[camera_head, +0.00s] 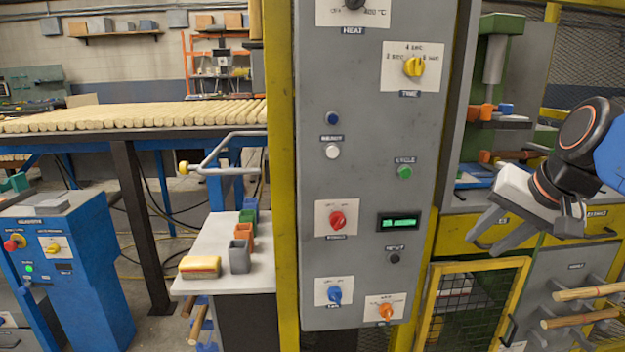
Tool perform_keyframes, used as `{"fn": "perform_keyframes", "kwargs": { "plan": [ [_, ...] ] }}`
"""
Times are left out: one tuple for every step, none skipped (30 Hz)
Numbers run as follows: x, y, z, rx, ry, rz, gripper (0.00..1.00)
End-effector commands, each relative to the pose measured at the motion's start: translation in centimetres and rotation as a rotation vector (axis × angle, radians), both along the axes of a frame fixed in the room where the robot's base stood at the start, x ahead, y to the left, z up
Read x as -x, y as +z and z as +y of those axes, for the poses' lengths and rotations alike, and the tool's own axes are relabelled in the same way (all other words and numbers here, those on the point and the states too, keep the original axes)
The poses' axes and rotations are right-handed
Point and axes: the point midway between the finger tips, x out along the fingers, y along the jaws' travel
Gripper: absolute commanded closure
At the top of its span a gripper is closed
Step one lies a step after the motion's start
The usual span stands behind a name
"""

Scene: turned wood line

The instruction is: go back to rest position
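My gripper (484,246) is at the right of the head view, in front of the yellow-edged cabinet. It points down and to the left. Its two grey fingers show a gap between them, with nothing seen held. My arm (578,140) reaches in from the right edge, with dark and blue links. A grey control panel (357,170) stands to the left of the gripper, apart from it.
A yellow post (279,130) borders the panel. A white side table (225,282) holds small bins and a yellow-red block (200,266). A blue machine (85,270) stands at left. Wooden rods (580,318) jut out below the arm. A mesh door (470,308) is below the gripper.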

Motion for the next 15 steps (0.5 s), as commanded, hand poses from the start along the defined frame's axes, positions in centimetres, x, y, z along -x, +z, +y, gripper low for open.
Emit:
{"fn": "perform_keyframes", "kwargs": {
  "plan": [
    [1.4,-2.1,1.0,0.036,0.05,0.015,0.69],
    [2.1,-3.3,1.4,0.061,0.077,0.023,0.69],
    [3.1,-4.9,1.9,0.093,0.115,0.034,0.69],
    [3.9,-6.1,2.2,0.117,0.145,0.041,0.69],
    [4.6,-7.2,2.6,0.141,0.173,0.047,0.69],
    [5.7,-8.8,2.9,0.173,0.214,0.056,0.69],
    [6.4,-9.9,3.1,0.198,0.242,0.061,0.69],
    [7.1,-11.0,3.3,0.22,0.27,0.066,0.69],
    [8.0,-12.4,3.5,0.249,0.307,0.073,0.69],
    [8.6,-13.3,3.6,0.27,0.332,0.076,0.69],
    [9.1,-14.2,3.7,0.287,0.355,0.08,0.69],
    [9.7,-15.2,3.7,0.31,0.382,0.082,0.69],
    [10.2,-15.9,3.8,0.324,0.402,0.085,0.69],
    [10.5,-16.4,3.8,0.337,0.417,0.087,0.69],
    [10.9,-17.1,3.8,0.351,0.435,0.09,0.69]
  ]
}}
